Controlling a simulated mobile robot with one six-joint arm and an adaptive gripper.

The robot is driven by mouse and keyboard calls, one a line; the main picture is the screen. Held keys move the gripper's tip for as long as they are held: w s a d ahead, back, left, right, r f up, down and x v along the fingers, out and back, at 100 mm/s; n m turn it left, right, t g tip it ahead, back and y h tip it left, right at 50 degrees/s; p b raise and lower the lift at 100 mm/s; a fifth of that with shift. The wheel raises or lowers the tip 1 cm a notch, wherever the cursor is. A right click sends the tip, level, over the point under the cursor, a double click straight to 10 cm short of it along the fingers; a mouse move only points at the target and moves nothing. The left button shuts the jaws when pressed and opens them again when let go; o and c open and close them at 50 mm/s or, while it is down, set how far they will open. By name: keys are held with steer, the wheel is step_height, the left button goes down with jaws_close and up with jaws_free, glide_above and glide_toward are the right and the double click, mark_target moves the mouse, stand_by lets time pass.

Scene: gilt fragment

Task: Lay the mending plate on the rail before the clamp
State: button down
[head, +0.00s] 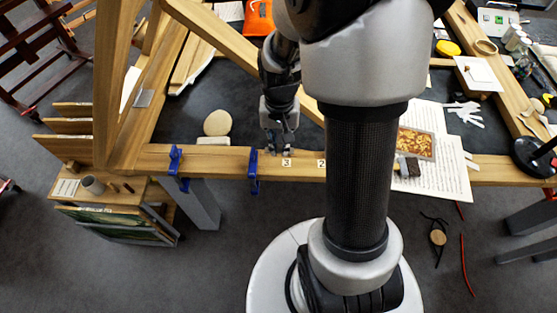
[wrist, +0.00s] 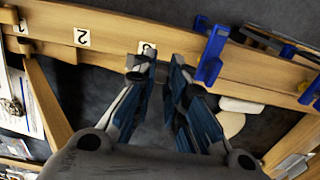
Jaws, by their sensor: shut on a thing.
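The wooden rail (head: 225,160) runs across the near side of the bench. It also shows in the wrist view (wrist: 110,40). A blue clamp (head: 253,172) grips it just left of my gripper (head: 279,152); in the wrist view this clamp (wrist: 213,55) is to the right. My gripper's fingertips (wrist: 159,66) are over the rail close to the label 3 (head: 286,162). They are shut on a small grey piece (wrist: 167,80), seemingly the mending plate, mostly hidden between the fingers. I cannot tell whether it touches the rail.
A second blue clamp (head: 175,165) stands farther left. A pale round disc (head: 217,123) lies behind the rail. A grey plate (head: 144,98) lies on a slanting beam. Paper sheets (head: 432,180), with a dark block on them, cover the rail at right. Label 2 (wrist: 82,38) marks the rail.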

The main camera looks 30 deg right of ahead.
mark_target(279, 165)
step_height(279, 165, down, 8)
steer(key=shift+w+r+b, duration=0.1)
steer(key=shift+r+b, duration=0.1)
steer(key=shift+b, duration=0.85)
steer(key=shift+r, duration=0.1)
steer(key=c, duration=2.1)
jaws_free()
steer(key=shift+f, duration=0.2)
steer(key=o, duration=0.5)
steer(key=shift+r, duration=0.1)
